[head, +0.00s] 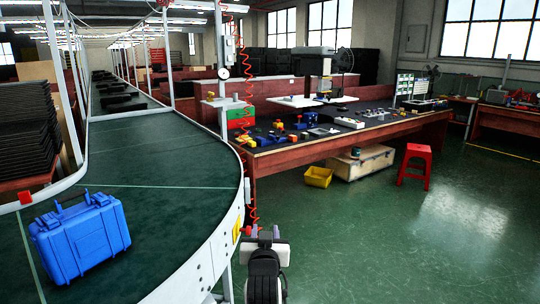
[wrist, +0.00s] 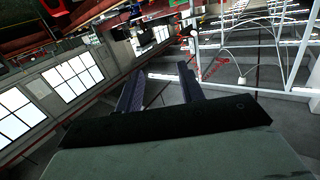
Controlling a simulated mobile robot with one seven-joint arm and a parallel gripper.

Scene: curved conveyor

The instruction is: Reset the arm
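My gripper (head: 264,231) shows at the bottom centre in the head view, at the end of my raised arm. It is just right of the conveyor's outer edge and apart from it. In the wrist view my gripper (wrist: 161,70) has its two dark fingers spread apart with nothing between them. The wrist view is tilted and looks past the fingers to the room's windows and overhead frames. A blue hard case (head: 80,240) stands on the curved conveyor (head: 165,185) at the left, well away from my gripper.
A long workbench (head: 330,140) with small parts stands behind. A yellow bin (head: 318,177), a wooden crate (head: 362,162) and a red stool (head: 415,166) are on the floor. A red coiled hose (head: 249,150) hangs behind my gripper. Green floor (head: 400,250) at right is clear.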

